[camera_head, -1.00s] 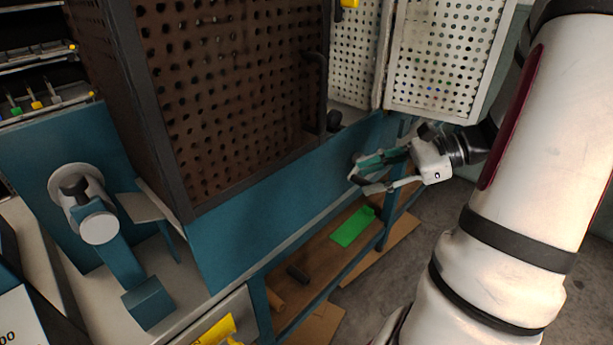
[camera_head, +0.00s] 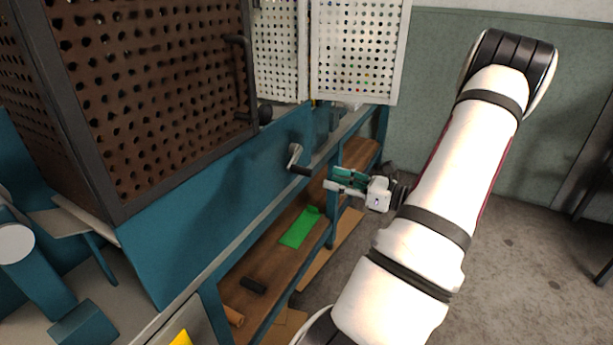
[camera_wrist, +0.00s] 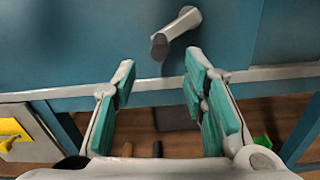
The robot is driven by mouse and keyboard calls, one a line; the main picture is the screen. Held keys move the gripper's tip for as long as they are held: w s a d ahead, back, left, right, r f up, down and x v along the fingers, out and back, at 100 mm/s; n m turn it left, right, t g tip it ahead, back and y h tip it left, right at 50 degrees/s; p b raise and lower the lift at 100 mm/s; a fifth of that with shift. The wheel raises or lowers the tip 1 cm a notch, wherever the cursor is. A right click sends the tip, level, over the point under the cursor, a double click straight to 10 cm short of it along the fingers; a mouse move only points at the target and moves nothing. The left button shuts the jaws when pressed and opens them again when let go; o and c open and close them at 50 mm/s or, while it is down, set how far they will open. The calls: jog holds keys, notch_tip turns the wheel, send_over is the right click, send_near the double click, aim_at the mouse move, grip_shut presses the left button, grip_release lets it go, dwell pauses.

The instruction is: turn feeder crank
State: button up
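The feeder crank (camera_head: 293,153) sticks out from the blue front panel in the head view, a pale arm with a dark handle (camera_head: 301,170). In the wrist view the pale crank arm (camera_wrist: 183,23) runs down to the left, and its dark round handle (camera_wrist: 159,46) faces me. My gripper (camera_head: 332,179) is just right of the handle in the head view, apart from it. In the wrist view my gripper (camera_wrist: 160,66) is open, with green pads on both fingers and nothing between them. The handle is just beyond the gap between the fingertips.
A blue bench with a wooden lower shelf (camera_head: 345,159) runs below the panel. A green item (camera_head: 299,228) and a dark cylinder (camera_head: 252,286) lie there. A brown perforated guard (camera_head: 160,90) stands above the panel at left. Open floor (camera_head: 520,240) is at right.

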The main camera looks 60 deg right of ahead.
aim_at(309, 173)
jog(key=w, duration=0.2)
jog(key=w+b, duration=0.1)
jog(key=w, duration=0.5)
jog(key=shift+w+a, duration=0.25)
jog(key=shift+a, duration=0.05)
grip_shut()
